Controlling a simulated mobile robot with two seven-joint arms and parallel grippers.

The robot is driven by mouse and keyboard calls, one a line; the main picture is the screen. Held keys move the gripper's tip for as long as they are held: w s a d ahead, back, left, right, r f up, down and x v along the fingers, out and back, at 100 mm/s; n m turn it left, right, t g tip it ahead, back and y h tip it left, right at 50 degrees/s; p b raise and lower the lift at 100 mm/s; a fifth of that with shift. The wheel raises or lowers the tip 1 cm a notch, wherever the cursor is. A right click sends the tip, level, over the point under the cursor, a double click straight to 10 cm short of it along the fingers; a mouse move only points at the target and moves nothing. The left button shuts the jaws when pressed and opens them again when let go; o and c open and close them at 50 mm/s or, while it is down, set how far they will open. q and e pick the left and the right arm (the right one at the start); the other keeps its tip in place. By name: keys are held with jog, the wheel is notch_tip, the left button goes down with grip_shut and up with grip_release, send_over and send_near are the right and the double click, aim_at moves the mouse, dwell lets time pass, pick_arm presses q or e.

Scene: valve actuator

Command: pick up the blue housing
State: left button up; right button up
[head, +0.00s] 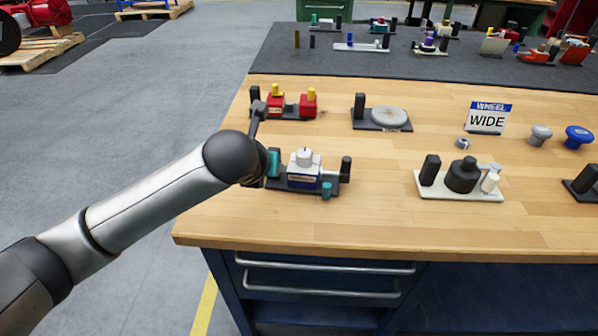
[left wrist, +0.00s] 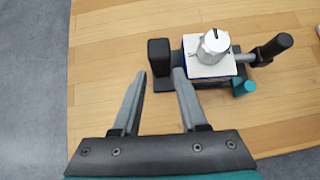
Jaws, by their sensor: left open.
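The blue housing (head: 303,180) is a small box with a white top face and a silver-white cylindrical knob. It sits on a dark fixture plate near the front left of the wooden bench. It also shows in the left wrist view (left wrist: 208,72), to the right of the fingers. My left gripper (left wrist: 160,74) is open and empty. Its fingertips point toward the plate's upright black block (left wrist: 160,57), left of the housing. The right finger is closer to the housing. In the head view my own wrist hides most of the gripper. My right gripper is out of view.
On the same plate stand a black post (head: 345,168) and a teal peg (head: 326,190) right of the housing. A red-and-yellow assembly (head: 290,103) and a round grey disc (head: 389,117) stand behind. A white-based fixture (head: 459,180) is right, with bare bench between.

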pick_arm(q)
jog(key=shift+x, duration=2.85)
jog(key=shift+w+r, duration=0.1)
jog(key=shift+w, duration=0.05)
jog(key=shift+c, duration=0.2)
grip_shut()
jog(key=shift+w+r, duration=0.1)
jog(key=shift+r, duration=0.15)
